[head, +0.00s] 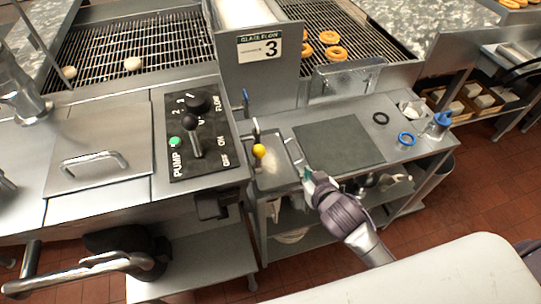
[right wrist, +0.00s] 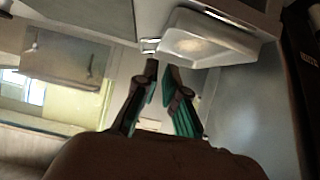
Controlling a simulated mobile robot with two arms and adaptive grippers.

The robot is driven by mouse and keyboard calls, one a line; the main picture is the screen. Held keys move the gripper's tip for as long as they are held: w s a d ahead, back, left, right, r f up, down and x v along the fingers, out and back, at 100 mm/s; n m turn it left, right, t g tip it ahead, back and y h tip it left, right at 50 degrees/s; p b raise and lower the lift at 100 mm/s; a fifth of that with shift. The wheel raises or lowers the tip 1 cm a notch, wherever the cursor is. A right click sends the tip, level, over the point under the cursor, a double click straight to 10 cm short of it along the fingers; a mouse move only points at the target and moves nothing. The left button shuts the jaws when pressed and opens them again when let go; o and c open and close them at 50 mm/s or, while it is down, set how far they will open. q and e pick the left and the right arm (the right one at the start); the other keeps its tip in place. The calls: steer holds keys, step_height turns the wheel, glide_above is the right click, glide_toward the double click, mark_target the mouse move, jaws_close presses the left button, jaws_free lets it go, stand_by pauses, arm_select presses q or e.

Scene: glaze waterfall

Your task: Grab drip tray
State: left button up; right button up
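The drip tray appears to be the shallow metal pan (head: 272,178) below the yellow knob, at the left end of the right-hand counter. In the right wrist view a pale, rimmed tray (right wrist: 205,42) shows beyond the fingers, with a small metal handle (right wrist: 150,45) at its near left. My right gripper (head: 307,176) is just right of the pan at the counter's front edge. In the right wrist view its green-padded fingers (right wrist: 159,72) are apart, with nothing seen between them. The tips are close to the handle; contact cannot be told. My left gripper is not in view.
A yellow-knobbed lever (head: 259,151) rises over the pan. A dark mat (head: 338,143) lies to the right, with a blue ring (head: 406,139) and blue-topped container (head: 440,122) beyond. The pump panel (head: 198,135) is left. A pale surface (head: 430,275) fills the lower right.

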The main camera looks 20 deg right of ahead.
mark_target(290, 155)
steer(key=w, duration=0.2)
steer(key=w+f, duration=0.1)
steer(key=w, duration=0.1)
steer(key=shift+d, duration=0.15)
steer(key=x, duration=0.3)
steer(key=shift+w+f, duration=0.2)
steer(key=shift+w, duration=0.1)
steer(key=shift+w+f, duration=0.2)
steer(key=shift+w, duration=0.15)
steer(key=x, duration=0.5)
steer(key=shift+p, duration=0.3)
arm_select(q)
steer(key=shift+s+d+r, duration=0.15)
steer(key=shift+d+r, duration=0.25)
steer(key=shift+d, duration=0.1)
arm_select(e)
jaws_close()
steer(key=shift+r, duration=0.2)
